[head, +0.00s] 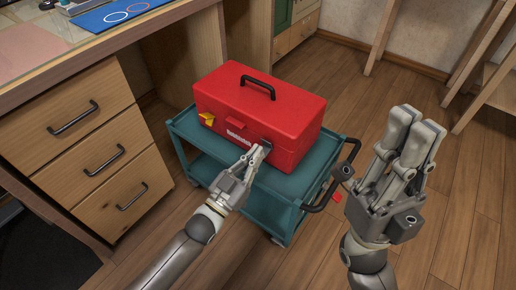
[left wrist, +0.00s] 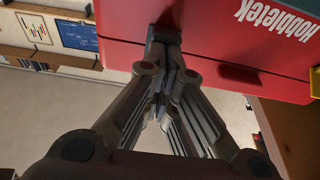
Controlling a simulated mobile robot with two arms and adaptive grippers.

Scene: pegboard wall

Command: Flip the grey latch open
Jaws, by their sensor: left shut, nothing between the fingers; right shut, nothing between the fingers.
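A red toolbox (head: 260,100) with a black top handle (head: 258,85) stands with its lid down on a teal cart (head: 285,183). A yellow latch (head: 207,119) sticks out at the left of its front. The grey latch (head: 266,142) shows as a small dark piece at the right of the front, partly hidden by my left gripper (head: 261,150). That gripper is shut and empty, its tips at or very near the latch; I cannot tell if they touch. In the left wrist view the tips (left wrist: 165,42) lie against the toolbox front (left wrist: 205,72). My right gripper (head: 418,120) is shut and empty.
A wooden desk with drawers (head: 100,150) stands close on the left. The cart's black handle (head: 335,180) sticks out at right, near my right gripper. The wooden floor (head: 470,190) is free at right. A wooden frame (head: 490,90) stands at far right.

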